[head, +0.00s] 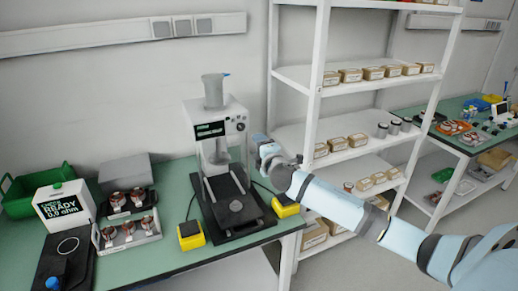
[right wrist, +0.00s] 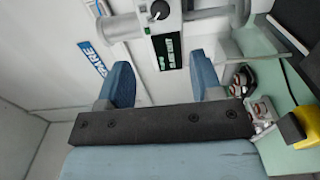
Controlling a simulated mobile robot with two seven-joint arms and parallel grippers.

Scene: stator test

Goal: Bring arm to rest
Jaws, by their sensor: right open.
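My right arm reaches in from the right in the head view. Its gripper (head: 262,143) is raised beside the right side of the white test machine (head: 238,125), in front of the white shelf. In the right wrist view the two blue fingers of my right gripper (right wrist: 163,78) stand wide apart, with nothing between them. The machine, with its dark display and knob, shows beyond the fingers in that view (right wrist: 190,15). I cannot tell whether the gripper touches the machine. My left gripper is not in view.
The green bench (head: 170,262) carries a tester reading "READY 0.0 ohm" (head: 66,208), trays of copper-coloured parts (head: 150,233), a green bin (head: 20,190) and yellow button boxes (head: 190,234). A white shelf (head: 300,75) with small boxes stands behind my arm. Another bench (head: 470,143) is at far right.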

